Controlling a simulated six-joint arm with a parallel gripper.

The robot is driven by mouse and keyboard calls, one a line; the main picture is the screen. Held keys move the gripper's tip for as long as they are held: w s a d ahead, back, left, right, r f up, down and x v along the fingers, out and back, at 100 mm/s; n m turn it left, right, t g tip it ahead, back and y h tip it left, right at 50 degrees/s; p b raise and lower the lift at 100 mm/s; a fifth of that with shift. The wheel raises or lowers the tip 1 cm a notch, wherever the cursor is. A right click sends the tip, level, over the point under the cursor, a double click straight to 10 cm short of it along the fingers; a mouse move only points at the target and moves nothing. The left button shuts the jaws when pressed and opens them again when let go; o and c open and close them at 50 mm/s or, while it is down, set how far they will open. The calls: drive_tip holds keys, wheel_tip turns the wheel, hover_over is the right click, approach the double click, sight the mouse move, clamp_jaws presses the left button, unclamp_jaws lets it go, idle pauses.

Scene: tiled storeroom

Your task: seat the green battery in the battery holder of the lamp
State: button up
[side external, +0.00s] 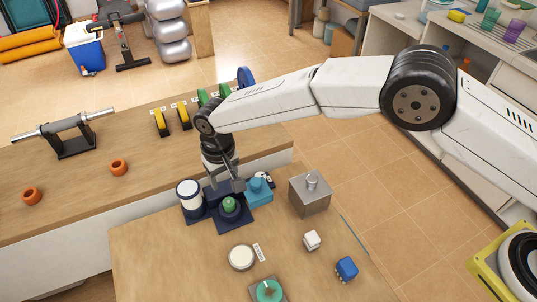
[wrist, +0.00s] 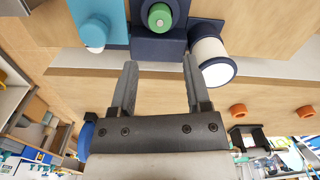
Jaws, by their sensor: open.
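The green battery (side external: 229,203) stands in the dark blue battery holder (side external: 236,221) on the near table; only its upper part shows, and I cannot tell how deep it sits. The wrist view also shows the battery (wrist: 160,17) and the holder (wrist: 160,48) at the top. The white lamp cylinder (side external: 188,192) with dark blue parts stands beside the holder and also shows in the wrist view (wrist: 212,60). My gripper (wrist: 160,66) is open and empty. Its fingertips are close to the holder, with the battery beyond the gap between them in the wrist view. They look apart from the battery.
A teal block (side external: 259,191) with a round knob stands right beside the holder. A grey metal box (side external: 309,195) is further right. A white disc (side external: 241,257), white cube (side external: 312,240), blue block (side external: 346,268) and green dial (side external: 268,291) lie nearer. Bare tabletop separates them.

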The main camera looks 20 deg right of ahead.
drive_tip(key=shift+r, duration=1)
drive_tip(key=s+d+r+m+t, duration=0.15)
drive_tip(key=d+r, duration=0.25)
drive_tip(key=d, duration=0.7)
drive_tip(key=s+d+r, duration=0.2)
drive_tip(key=d+r, duration=0.2)
drive_tip(key=d, duration=0.8)
drive_tip(key=s+d+t, duration=0.1)
drive_tip(key=s+d, duration=1.3)
drive_tip(key=s, duration=0.2)
drive_tip(key=shift+r+m, duration=0.15)
drive_tip(key=shift+m, duration=0.2)
drive_tip(key=shift+w, duration=0.1)
